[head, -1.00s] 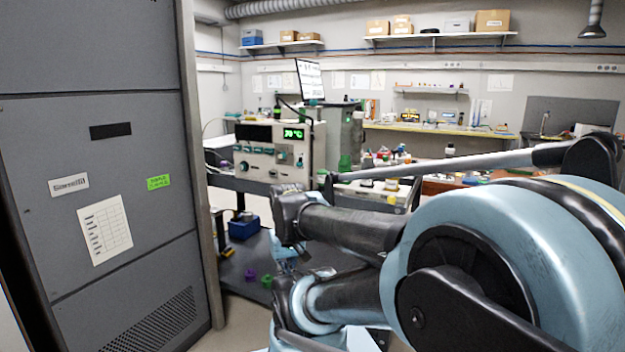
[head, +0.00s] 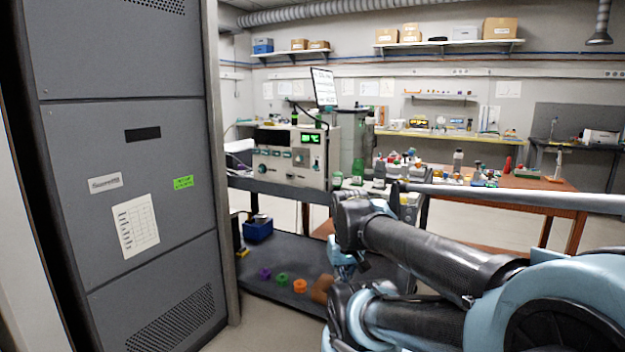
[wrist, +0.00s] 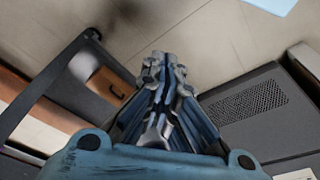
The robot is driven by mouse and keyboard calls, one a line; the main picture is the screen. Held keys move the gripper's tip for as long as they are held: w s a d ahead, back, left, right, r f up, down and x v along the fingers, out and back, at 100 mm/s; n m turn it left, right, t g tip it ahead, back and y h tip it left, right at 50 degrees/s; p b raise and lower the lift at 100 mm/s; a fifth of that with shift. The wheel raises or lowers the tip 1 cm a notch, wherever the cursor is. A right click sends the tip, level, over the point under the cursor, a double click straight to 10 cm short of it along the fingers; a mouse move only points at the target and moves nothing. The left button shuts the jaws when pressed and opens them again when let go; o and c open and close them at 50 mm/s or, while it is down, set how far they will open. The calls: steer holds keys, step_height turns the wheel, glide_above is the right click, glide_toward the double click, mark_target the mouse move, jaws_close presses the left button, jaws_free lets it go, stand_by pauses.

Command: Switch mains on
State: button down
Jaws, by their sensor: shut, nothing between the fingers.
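The particle classifier's beige instrument box (head: 290,168) stands on a dark cart at mid-distance in the head view. Its front panel carries several knobs, a dark window and a lit green display (head: 310,138). I cannot make out which part is the mains switch. My gripper (wrist: 163,68) is shut and empty in the wrist view, above the floor. My folded arm fills the lower right of the head view, in front of the cart's right part and well short of the instrument.
A tall grey cabinet (head: 118,235) stands close on the left. The cart's lower shelf (head: 262,282) holds a blue bin (head: 258,230) and small purple, green and orange rings. A wooden table (head: 535,188) stands at the right. Some floor is bare before the cart.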

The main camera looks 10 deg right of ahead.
steer(key=w+d+r+n+t+h, duration=0.1)
steer(key=w+d+r+n+h, duration=0.1)
steer(key=w+r+n, duration=0.3)
steer(key=w+d+r+n+t+h, duration=0.1)
steer(key=w+d+r+n, duration=0.1)
steer(key=w, duration=0.5)
steer(key=n+t+h, duration=0.5)
steer(key=n+t, duration=0.2)
steer(key=n, duration=1.4)
glide_toward(315, 167)
steer(key=f, duration=0.1)
steer(key=s+a+f, duration=0.1)
steer(key=f, duration=0.1)
steer(key=shift+s+a+f, duration=0.15)
steer(key=shift+s+a, duration=0.15)
steer(key=shift+a, duration=0.1)
steer(key=x, duration=1)
steer(key=shift+d, duration=0.1)
